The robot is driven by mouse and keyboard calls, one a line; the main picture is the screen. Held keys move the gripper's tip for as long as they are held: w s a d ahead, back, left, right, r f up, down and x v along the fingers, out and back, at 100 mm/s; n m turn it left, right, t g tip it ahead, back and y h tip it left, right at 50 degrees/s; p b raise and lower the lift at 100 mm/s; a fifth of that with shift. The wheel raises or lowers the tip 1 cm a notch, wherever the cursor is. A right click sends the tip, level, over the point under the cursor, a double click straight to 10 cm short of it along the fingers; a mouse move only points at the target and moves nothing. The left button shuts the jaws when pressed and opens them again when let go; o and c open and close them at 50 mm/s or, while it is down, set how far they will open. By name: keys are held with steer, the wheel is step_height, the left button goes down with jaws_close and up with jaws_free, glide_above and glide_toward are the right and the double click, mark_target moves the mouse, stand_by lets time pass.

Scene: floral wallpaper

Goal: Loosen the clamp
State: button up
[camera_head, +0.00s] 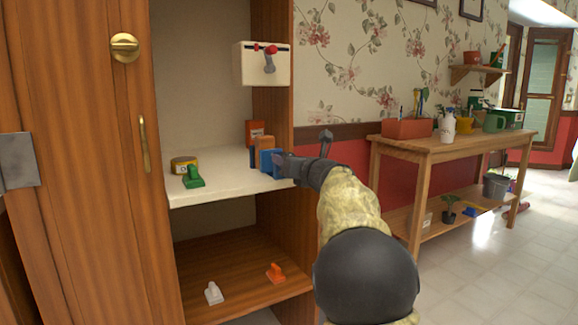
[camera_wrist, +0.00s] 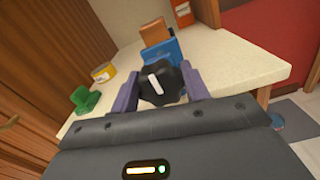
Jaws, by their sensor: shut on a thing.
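The blue clamp (camera_head: 270,162) stands on the cream shelf, with a brown wooden block (camera_head: 262,143) at its jaw. In the wrist view the clamp (camera_wrist: 161,57) shows behind a black knob (camera_wrist: 160,84) with a white mark. The brown block (camera_wrist: 154,33) rises behind the clamp. My gripper (camera_wrist: 159,88) is shut on the black knob, with one purple finger on each side of it. In the head view my gripper (camera_head: 284,166) reaches the clamp from the right and hides the knob.
A green clamp-like object (camera_head: 193,177) and a yellow tape roll (camera_head: 183,165) sit left on the shelf (camera_head: 225,180). An orange box (camera_head: 255,131) stands behind. A white box with a red lever (camera_head: 262,63) hangs above. The wooden cabinet door (camera_head: 80,160) is at left.

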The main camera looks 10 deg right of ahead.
steer(key=shift+f, duration=0.25)
steer(key=o, duration=1)
steer(key=shift+w, duration=0.1)
steer(key=shift+r, duration=0.1)
steer(key=p+v, duration=0.1)
steer(key=v, duration=1.6)
steer(key=shift+s, duration=0.25)
